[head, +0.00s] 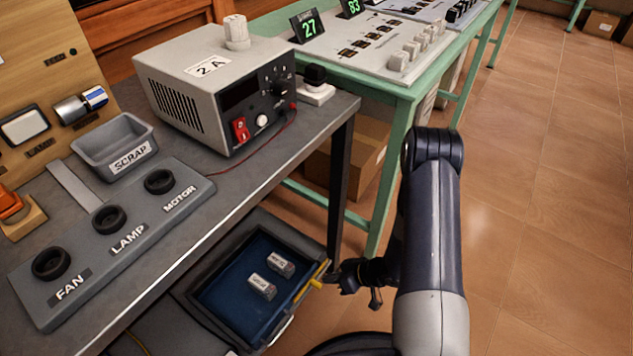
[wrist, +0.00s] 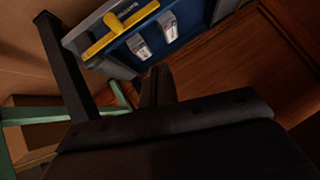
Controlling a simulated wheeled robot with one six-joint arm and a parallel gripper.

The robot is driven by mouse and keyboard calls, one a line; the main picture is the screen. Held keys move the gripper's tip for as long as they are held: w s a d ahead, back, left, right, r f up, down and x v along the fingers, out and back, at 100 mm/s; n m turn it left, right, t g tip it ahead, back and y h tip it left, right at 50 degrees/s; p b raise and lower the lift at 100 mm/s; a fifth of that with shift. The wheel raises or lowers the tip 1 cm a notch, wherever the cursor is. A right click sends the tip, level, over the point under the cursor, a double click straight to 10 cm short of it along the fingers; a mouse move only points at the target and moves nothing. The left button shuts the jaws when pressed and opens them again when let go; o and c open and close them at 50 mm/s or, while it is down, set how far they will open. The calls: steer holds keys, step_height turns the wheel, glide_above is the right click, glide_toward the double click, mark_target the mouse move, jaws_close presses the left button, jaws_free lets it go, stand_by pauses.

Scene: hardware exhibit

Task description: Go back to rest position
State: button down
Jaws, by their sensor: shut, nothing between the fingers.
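My gripper (head: 340,279) is shut and empty beside the open blue-lined drawer (head: 207,293). My arm reaches down in front of the floor at the right.
Two small labelled blocks (head: 262,287) (head: 280,264) lie in the drawer. A grey workbench (head: 235,190) stands above it, with a dark leg (head: 341,185) close to my gripper. A green table (head: 405,110) stands behind.

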steer(key=shift+w+a+f+b, duration=0.75)
steer(key=shift+a+f+b, duration=0.3)
steer(key=shift+f, duration=1)
steer(key=shift+w+a+f+b, duration=0.75)
steer(key=shift+f+b, duration=0.45)
steer(key=shift+f, duration=0.8)
steer(key=shift+w+a+f+b, duration=0.7)
steer(key=shift+a+f+b, duration=0.4)
steer(key=shift+f, duration=0.95)
steer(key=shift+d+r, duration=0.1)
steer(key=shift+r, duration=0.05)
